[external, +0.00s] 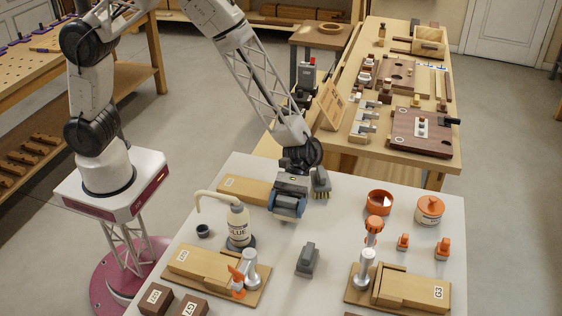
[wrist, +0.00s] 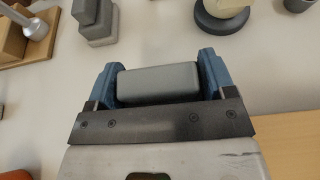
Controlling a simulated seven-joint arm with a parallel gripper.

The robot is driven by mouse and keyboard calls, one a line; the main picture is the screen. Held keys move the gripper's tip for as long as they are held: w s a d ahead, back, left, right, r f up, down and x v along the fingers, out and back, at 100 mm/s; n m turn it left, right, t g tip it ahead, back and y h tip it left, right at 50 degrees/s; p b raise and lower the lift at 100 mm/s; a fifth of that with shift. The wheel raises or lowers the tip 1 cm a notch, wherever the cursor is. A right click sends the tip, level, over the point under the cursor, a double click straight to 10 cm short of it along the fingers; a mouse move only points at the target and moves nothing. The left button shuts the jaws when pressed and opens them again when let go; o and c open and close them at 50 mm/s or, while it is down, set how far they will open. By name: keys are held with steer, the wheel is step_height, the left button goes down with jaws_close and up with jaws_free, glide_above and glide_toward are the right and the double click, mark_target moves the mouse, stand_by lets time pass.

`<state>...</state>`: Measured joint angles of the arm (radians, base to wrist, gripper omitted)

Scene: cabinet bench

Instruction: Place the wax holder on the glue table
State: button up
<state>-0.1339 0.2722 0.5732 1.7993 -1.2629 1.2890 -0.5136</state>
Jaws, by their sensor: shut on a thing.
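My gripper (external: 287,208) is over the back middle of the white table (external: 335,215), which holds a glue bottle and seems to be the glue table. In the wrist view its blue fingers (wrist: 158,82) are shut on a grey, rounded block (wrist: 158,84), which looks like the wax holder. The fingers mostly hide this block in the external view. I cannot tell whether it touches the table. A similar grey stepped block (external: 307,260) stands on the table in front of my gripper and also shows in the wrist view (wrist: 95,20).
A glue bottle (external: 238,226) stands left of my gripper, near a small dark cup (external: 203,231). A grey brush (external: 320,182) and a wooden block (external: 245,190) are close by. Clamp boards (external: 190,268) lie in front.

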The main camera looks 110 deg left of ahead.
steer(key=shift+f, duration=0.85)
steer(key=shift+f, duration=0.1)
steer(key=o, duration=1)
steer(key=shift+c, duration=0.2)
steer(key=shift+v, duration=6.05)
